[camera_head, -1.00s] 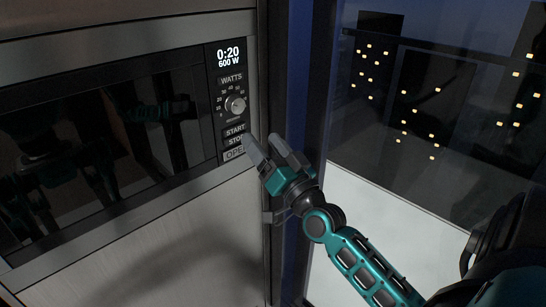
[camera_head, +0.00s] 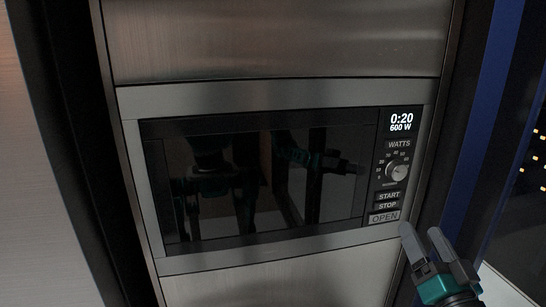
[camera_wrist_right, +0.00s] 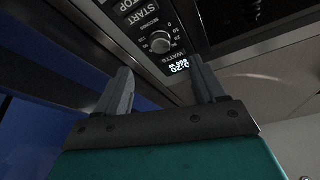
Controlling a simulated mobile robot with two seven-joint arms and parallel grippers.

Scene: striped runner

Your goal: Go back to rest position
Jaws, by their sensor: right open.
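My right gripper (camera_head: 421,246) is at the lower right of the head view, just below the OPEN button (camera_head: 384,217) of the built-in microwave (camera_head: 262,180). Its two grey fingers are apart with nothing between them. It also shows in the right wrist view (camera_wrist_right: 160,84), fingers spread in front of the microwave's control panel. I cannot tell from the views whether a finger touches the panel. The microwave's dark door is closed and its display (camera_head: 401,122) reads 0:20 and 600 W. My left gripper is not seen directly.
Brushed-metal cabinet panels lie above (camera_head: 270,40) and below the microwave. A blue vertical post (camera_head: 495,130) stands right of the cabinet, close to my right gripper. Dark glass with small lights (camera_head: 535,170) is at the far right.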

